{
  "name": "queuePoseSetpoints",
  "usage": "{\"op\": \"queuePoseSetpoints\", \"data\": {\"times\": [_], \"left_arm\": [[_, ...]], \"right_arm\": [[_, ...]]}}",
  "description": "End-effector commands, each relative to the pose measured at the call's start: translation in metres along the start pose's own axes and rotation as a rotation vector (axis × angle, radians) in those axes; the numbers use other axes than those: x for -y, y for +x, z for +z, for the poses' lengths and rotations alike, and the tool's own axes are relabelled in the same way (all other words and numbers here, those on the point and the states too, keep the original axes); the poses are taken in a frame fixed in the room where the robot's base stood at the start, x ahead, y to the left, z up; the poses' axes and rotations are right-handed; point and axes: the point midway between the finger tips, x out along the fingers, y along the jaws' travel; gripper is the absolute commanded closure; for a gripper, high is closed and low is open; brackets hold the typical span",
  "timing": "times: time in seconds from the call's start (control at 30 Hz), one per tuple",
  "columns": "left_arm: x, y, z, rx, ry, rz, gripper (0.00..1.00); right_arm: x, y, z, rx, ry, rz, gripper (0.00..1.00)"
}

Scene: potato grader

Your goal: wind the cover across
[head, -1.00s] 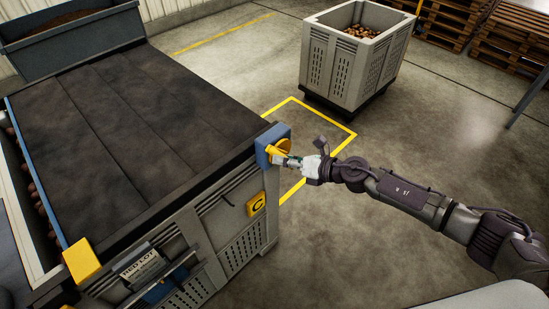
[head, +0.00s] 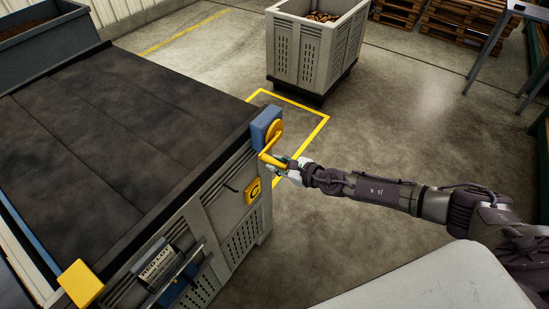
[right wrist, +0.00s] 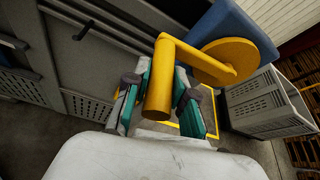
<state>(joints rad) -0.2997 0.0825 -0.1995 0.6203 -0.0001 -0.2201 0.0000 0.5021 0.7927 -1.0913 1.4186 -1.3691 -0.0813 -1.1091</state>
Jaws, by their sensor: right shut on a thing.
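The dark cover (head: 110,125) lies in long panels over the top of the large grey crate-sided bin (head: 205,262). A yellow crank (head: 272,145) sits on a blue housing (head: 261,122) at the bin's right corner. My right gripper (head: 283,168) is shut on the crank's handle. In the right wrist view, the yellow handle (right wrist: 158,92) stands between the two teal-and-grey fingers of the right gripper (right wrist: 158,100), and the crank's round hub (right wrist: 238,58) is to its upper right. My left gripper is not in view.
A yellow block (head: 80,284) sits at the bin's near corner, beside a labelled plate (head: 158,264). A grey slatted crate (head: 312,48) of potatoes stands behind on the floor. Wooden pallets (head: 470,28) and a metal-legged table (head: 505,45) are at the back right. Floor right of the bin is clear.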

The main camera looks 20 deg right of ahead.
Motion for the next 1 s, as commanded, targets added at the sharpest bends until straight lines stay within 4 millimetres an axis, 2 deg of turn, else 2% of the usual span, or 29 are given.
{"op": "queuePoseSetpoints", "data": {"times": [0.03,0.23,0.47,0.77,1.0], "left_arm": [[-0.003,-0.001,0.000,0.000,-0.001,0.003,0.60],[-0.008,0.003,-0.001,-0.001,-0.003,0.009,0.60],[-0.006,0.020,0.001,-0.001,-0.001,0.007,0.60],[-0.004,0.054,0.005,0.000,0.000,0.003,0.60],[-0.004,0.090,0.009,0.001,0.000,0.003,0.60]], "right_arm": [[-0.005,0.002,-0.004,0.000,-0.029,-0.010,1.00],[-0.006,0.010,-0.022,0.001,-0.193,-0.079,1.00],[-0.003,0.019,-0.044,0.001,-0.398,-0.164,1.00],[0.009,0.030,-0.071,0.002,-0.662,-0.274,1.00],[0.023,0.038,-0.090,0.000,-0.875,-0.361,1.00]]}}
